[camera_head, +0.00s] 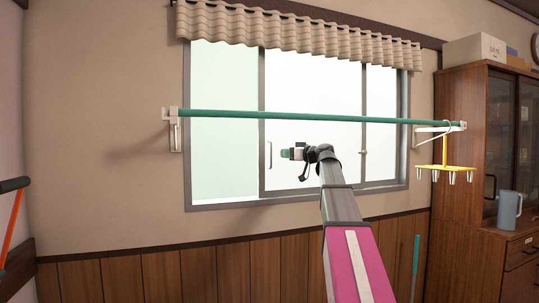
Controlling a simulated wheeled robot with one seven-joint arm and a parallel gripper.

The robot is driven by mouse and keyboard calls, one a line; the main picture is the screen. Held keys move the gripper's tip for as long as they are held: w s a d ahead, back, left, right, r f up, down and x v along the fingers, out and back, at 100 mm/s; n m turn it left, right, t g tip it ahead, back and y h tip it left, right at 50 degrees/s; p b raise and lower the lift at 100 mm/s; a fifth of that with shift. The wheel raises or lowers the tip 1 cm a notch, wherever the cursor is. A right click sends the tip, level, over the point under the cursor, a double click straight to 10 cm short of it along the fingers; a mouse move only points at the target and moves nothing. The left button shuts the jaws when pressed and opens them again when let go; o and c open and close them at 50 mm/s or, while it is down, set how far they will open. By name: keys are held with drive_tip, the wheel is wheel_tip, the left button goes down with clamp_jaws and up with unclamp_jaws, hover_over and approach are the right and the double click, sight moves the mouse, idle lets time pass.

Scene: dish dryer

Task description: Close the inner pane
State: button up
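The window (188,130) has a grey frame and several upright members. A sliding pane (263,90) with a grey edge fills the middle, and a slim upright handle (269,155) sits on its left edge. I take this to be the inner pane. Left of it is a pale green area (222,150); I cannot tell whether that is glass or an opening. My gripper (283,154) points left, just right of the handle in the picture. Its fingers are too small to show whether they are open or shut, and contact with the handle cannot be told.
A green pole (225,114) runs across the window on white wall brackets, above my gripper. A yellow hanger with clips (446,168) hangs at its right end. A brown cabinet (466,150) holding a blue jug (508,210) stands at right. A curtain valance (300,35) hangs above.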

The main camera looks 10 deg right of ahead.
drive_tip(key=x, duration=0.8)
drive_tip(key=shift+w+a, duration=0.15)
clamp_jaws()
